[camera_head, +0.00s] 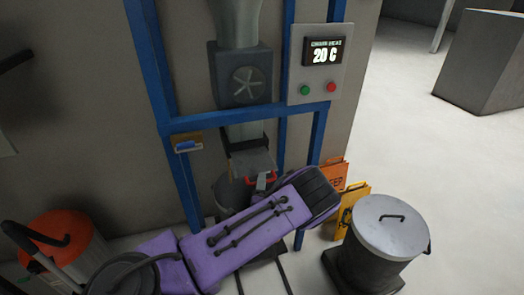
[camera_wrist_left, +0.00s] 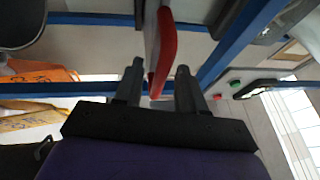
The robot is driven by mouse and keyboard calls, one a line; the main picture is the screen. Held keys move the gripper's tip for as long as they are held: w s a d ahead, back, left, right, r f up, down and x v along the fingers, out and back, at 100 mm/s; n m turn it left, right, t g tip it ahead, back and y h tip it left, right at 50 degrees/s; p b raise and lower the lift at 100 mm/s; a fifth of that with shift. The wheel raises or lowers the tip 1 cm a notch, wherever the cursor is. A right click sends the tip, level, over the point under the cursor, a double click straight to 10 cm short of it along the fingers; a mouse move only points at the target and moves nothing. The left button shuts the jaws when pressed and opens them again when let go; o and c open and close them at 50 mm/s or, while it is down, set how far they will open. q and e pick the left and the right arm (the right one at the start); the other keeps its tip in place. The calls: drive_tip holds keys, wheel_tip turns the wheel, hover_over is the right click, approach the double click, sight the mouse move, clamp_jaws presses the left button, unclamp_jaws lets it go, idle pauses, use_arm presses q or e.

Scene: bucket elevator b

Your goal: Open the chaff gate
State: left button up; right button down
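The chaff gate's red handle (camera_head: 273,177) shows at the front of a grey plate (camera_head: 252,162) below the chute, under the blue frame. In the left wrist view the red handle (camera_wrist_left: 163,52) hangs edge-on between the fingertips of my left gripper (camera_wrist_left: 158,68). The two fingers stand apart, with visible gaps beside the handle, so the gripper is open around its lower end. In the head view my purple left arm hides most of the left gripper (camera_head: 263,182); only a grey finger part shows at the handle. My right gripper is in no view.
A control box (camera_head: 316,65) reading "20 C", with green and red buttons, is on the frame's right. A lidded metal bin (camera_head: 388,235) and orange signs (camera_head: 350,203) stand right of my arm. An orange-topped container (camera_head: 60,240) is at lower left. Open floor lies at right.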

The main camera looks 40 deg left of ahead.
use_arm(q)
drive_tip(key=b+v, duration=0.1)
drive_tip(key=v, duration=0.6)
drive_tip(key=shift+s+d, duration=0.15)
drive_tip(key=shift+d, duration=0.05)
